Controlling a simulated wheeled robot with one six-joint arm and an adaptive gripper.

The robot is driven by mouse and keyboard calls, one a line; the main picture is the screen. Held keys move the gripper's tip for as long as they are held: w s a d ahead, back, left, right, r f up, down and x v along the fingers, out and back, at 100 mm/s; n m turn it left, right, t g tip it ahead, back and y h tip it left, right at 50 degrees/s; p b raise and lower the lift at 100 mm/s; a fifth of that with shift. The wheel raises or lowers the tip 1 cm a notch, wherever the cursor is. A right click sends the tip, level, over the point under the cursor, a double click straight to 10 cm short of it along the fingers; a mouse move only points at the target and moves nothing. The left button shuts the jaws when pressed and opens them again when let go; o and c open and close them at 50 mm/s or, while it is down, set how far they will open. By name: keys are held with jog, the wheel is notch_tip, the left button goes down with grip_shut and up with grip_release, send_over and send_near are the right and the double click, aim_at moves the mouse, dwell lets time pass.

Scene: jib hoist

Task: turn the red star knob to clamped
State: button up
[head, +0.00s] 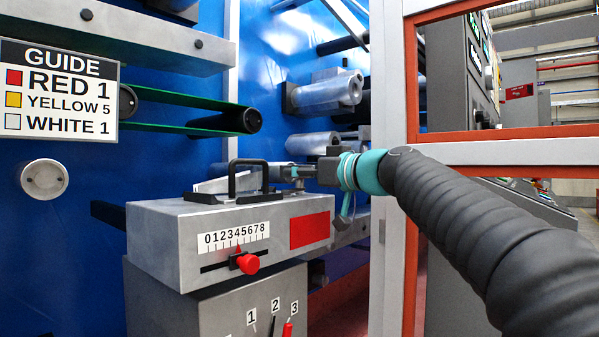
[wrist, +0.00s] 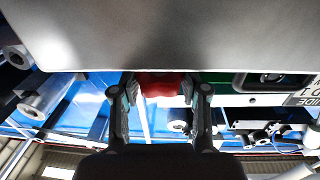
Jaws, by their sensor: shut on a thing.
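In the wrist view the red star knob (wrist: 160,86) sits at the edge of a large grey surface, with the two fingers of my gripper (wrist: 160,97) closed on its left and right sides. Only part of the knob shows, and I cannot read its turn angle or see a clamped mark. In the head view my gripper (head: 290,173) reaches in from the right, behind the top of the grey box. The star knob cannot be made out in that view.
Numbered levers (head: 287,329) stand below. A GUIDE sign (head: 58,92) hangs left. A white and orange frame post stands right, close to my arm.

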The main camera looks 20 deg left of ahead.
jog(key=shift+t, duration=0.3)
jog(key=shift+s+f+m+t+h+b, duration=0.1)
jog(key=shift+f+m+t+h+b, duration=0.05)
jog(key=shift+m+t+h+b, duration=0.3)
jog(key=shift+m+t+h, duration=0.85)
jog(key=shift+m+t, duration=0.2)
jog(key=shift+t, duration=0.2)
jog(key=o, duration=1.2)
jog(key=shift+c, duration=0.2)
jog(key=shift+d, duration=0.1)
jog(key=v, duration=1.1)
jog(key=shift+s+d, duration=0.3)
